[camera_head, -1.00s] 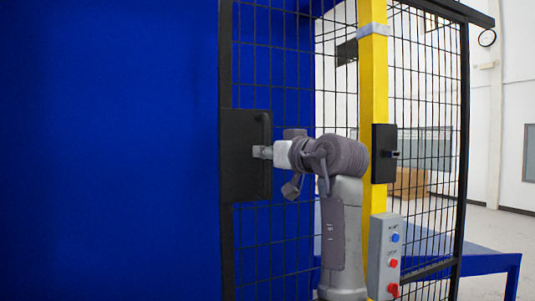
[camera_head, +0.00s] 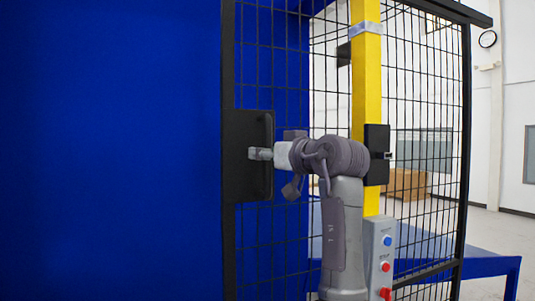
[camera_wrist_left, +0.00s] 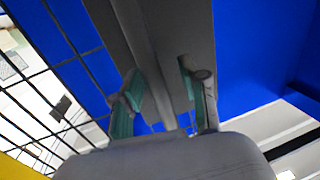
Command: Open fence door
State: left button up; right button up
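The fence door (camera_head: 229,255), a dark frame with black wire mesh, stands left of centre in the head view. A black lock plate (camera_head: 237,185) is on its edge. A separate black latch box (camera_head: 375,170) sits on the yellow post (camera_head: 366,95), with a gap between the two. My left gripper (camera_head: 262,154) reaches the lock plate from the right. In the left wrist view its two teal-padded fingers (camera_wrist_left: 160,98) stand apart in front of a dark grey upright (camera_wrist_left: 150,35). I cannot tell whether they touch it. My right gripper is not in view.
A grey control box (camera_head: 379,250) with blue and red buttons is low on the yellow post. A blue table (camera_head: 490,262) stands behind at right. A large blue surface (camera_head: 110,150) fills the left. A cardboard box (camera_head: 405,184) is farther back.

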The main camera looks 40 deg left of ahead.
pick_arm(q)
jog(key=shift+d, duration=0.3)
jog(key=s+d, duration=0.2)
jog(key=d, duration=0.9)
jog(key=shift+s+d, duration=0.15)
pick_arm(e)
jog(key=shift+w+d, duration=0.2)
pick_arm(q)
jog(key=shift+f, duration=0.1)
